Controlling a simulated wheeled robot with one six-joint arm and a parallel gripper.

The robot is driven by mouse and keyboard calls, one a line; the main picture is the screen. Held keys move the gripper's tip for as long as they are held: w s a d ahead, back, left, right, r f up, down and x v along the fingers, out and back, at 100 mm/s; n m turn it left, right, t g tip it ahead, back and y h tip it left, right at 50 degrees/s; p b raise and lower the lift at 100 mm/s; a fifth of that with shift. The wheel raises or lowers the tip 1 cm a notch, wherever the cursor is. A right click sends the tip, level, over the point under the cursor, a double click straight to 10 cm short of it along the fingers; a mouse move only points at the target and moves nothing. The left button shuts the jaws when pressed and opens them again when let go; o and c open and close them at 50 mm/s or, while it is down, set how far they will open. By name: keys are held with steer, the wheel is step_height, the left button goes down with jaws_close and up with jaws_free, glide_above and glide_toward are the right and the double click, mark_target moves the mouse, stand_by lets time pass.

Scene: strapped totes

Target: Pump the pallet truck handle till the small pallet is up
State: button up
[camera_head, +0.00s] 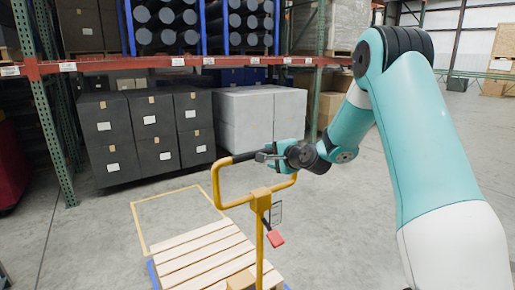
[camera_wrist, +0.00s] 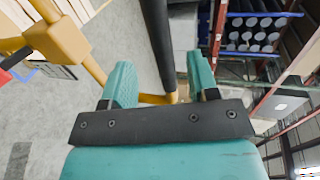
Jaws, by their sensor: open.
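The pallet truck handle is a yellow loop (camera_head: 219,188) on an upright yellow post (camera_head: 260,232), with a black grip bar (camera_head: 244,157) across its top. In the wrist view the black bar (camera_wrist: 160,45) runs between my two teal fingers, with a gap on each side. My gripper (camera_head: 263,156) is open around the bar; it also shows in the wrist view (camera_wrist: 161,78). The small pallet (camera_head: 200,256) has pale wooden slats and lies low at the bottom of the head view. Its height off the floor cannot be told.
A red piece (camera_head: 276,239) hangs beside the post. Stacked dark totes (camera_head: 110,130) and a pale wrapped block (camera_head: 250,118) stand under the rack beam (camera_head: 120,63).

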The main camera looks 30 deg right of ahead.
steer(key=p+x, duration=0.3)
steer(key=x, duration=0.6)
steer(key=shift+w, duration=0.15)
steer(key=shift+f, duration=0.1)
jaws_close()
